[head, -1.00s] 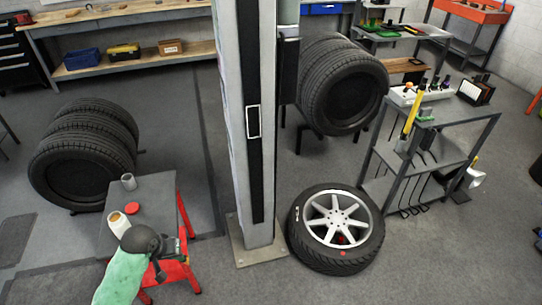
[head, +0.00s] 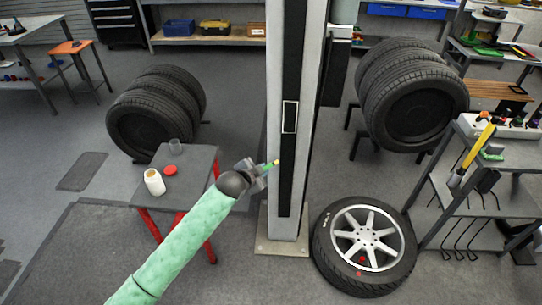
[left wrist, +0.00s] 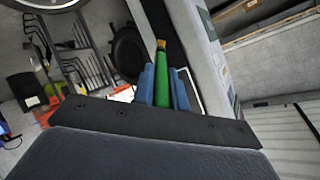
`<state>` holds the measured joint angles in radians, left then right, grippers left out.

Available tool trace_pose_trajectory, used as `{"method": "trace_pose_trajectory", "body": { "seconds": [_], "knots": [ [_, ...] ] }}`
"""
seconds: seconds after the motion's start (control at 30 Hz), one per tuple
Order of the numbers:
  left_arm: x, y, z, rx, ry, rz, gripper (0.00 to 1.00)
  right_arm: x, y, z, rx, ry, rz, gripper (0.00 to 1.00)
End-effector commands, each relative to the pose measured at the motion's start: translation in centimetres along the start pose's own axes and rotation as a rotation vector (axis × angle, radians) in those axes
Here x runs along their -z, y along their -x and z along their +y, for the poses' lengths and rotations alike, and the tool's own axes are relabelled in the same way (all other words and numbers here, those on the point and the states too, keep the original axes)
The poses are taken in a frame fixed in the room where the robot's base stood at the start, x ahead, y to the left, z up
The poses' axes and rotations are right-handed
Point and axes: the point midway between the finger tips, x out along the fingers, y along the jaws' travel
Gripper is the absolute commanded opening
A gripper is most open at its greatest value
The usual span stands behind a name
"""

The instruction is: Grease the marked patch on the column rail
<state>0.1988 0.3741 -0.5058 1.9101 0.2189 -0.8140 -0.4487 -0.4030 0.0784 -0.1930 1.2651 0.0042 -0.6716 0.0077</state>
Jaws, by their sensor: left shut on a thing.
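The column (head: 274,140) stands upright in the middle of the head view, with a black rail (head: 291,170) down its face. The marked patch (head: 290,117) is a white rectangular outline on that rail. My left gripper (head: 262,172) is shut on a green-handled brush (head: 270,165) with a yellowish tip. The brush tip is just left of the rail and below the patch in the head view; I cannot tell whether it touches. The left wrist view shows the green handle (left wrist: 162,92) between the blue fingers. My right gripper is out of view.
A wheel (head: 330,262) lies on the floor right of the column base (head: 268,245). A tool shelf (head: 480,175) stands at right.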

Motion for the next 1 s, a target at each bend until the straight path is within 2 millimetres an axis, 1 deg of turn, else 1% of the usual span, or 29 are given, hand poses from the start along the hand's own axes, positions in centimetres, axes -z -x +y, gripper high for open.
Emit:
{"method": "trace_pose_trajectory", "body": {
  "seconds": [0.03, 0.13, 0.23, 0.3, 0.4, 0.5, 0.53, 0.6, 0.63, 1.0],
  "knots": [
    [1.1, -0.5, -0.6, 0.013, -0.030, 0.048, 0.00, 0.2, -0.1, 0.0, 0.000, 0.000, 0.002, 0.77],
    [3.0, -1.1, -1.4, 0.034, -0.079, 0.133, 0.00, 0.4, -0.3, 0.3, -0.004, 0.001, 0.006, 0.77],
    [4.2, -1.6, -1.9, 0.050, -0.108, 0.186, 0.00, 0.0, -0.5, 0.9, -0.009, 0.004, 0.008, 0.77],
    [4.7, -1.8, -2.2, 0.057, -0.119, 0.206, 0.00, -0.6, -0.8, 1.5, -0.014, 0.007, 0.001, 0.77],
    [5.0, -2.0, -2.4, 0.062, -0.125, 0.219, 0.00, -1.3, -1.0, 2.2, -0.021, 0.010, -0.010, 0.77],
    [4.9, -2.5, -2.7, 0.061, -0.124, 0.219, 0.00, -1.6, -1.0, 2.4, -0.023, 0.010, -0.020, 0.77],
    [4.9, -2.7, -2.8, 0.061, -0.123, 0.218, 0.00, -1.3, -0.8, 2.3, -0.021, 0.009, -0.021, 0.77],
    [4.9, -3.2, -3.1, 0.061, -0.123, 0.217, 0.00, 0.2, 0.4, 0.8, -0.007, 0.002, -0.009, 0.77],
    [4.9, -3.5, -3.3, 0.061, -0.123, 0.217, 0.00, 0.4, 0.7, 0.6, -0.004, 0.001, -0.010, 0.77],
    [5.1, -5.9, -5.1, 0.060, -0.123, 0.216, 0.00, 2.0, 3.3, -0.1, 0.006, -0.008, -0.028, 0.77]
  ]
}}
